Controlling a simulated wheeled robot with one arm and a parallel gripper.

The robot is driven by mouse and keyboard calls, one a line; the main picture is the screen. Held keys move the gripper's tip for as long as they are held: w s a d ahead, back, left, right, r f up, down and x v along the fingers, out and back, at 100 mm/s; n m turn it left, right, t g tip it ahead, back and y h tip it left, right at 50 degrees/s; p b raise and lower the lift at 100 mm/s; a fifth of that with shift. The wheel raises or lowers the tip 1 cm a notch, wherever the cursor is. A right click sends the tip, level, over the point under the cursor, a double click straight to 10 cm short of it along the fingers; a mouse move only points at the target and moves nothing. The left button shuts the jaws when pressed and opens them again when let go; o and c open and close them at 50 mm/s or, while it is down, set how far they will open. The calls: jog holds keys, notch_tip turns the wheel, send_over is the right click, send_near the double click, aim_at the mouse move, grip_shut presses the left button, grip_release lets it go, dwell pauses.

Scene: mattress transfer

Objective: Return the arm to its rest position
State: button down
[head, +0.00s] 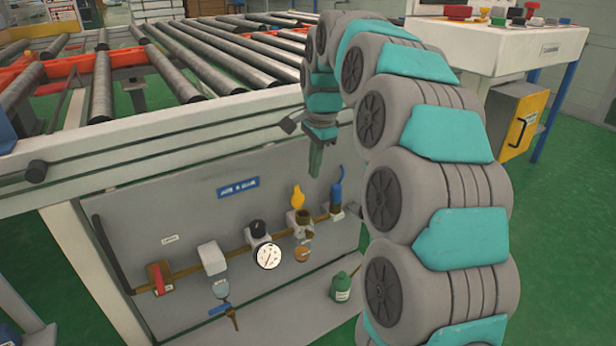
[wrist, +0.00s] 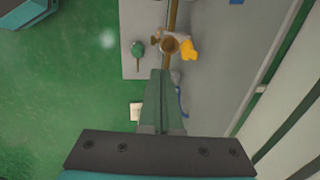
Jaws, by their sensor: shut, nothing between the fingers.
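My arm rises at the right of the head view and curls over toward the roller conveyor. My gripper (head: 316,165) hangs at its end, pointing down in front of the grey panel below the conveyor. In the wrist view my gripper (wrist: 160,75) shows its two fingers together, with nothing between them. Below it in the head view are a yellow-topped fitting (head: 298,198) and a blue-handled valve (head: 337,188). I see no contact between the fingers and these fittings in the head view.
The roller conveyor (head: 20,165) stands behind and left of my gripper. The panel carries a pressure gauge (head: 268,256) and a red-handled valve (head: 157,280). A control desk (head: 520,60) is at the back right. Green floor (head: 570,230) is clear at right.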

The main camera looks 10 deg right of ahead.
jog(key=s+a+f+n+g+p, duration=0.1)
jog(key=s+n, duration=0.6)
jog(key=s, duration=1.3)
jog(key=s+a+f+n+g+p, duration=0.1)
jog(key=s+n+p, duration=0.4)
jog(key=s, duration=1.6)
notch_tip(320, 180, down, 3)
jog(key=shift+s+a+r+n+g+h, duration=0.25)
jog(key=shift+n+g, duration=0.55)
jog(key=shift+n, duration=0.4)
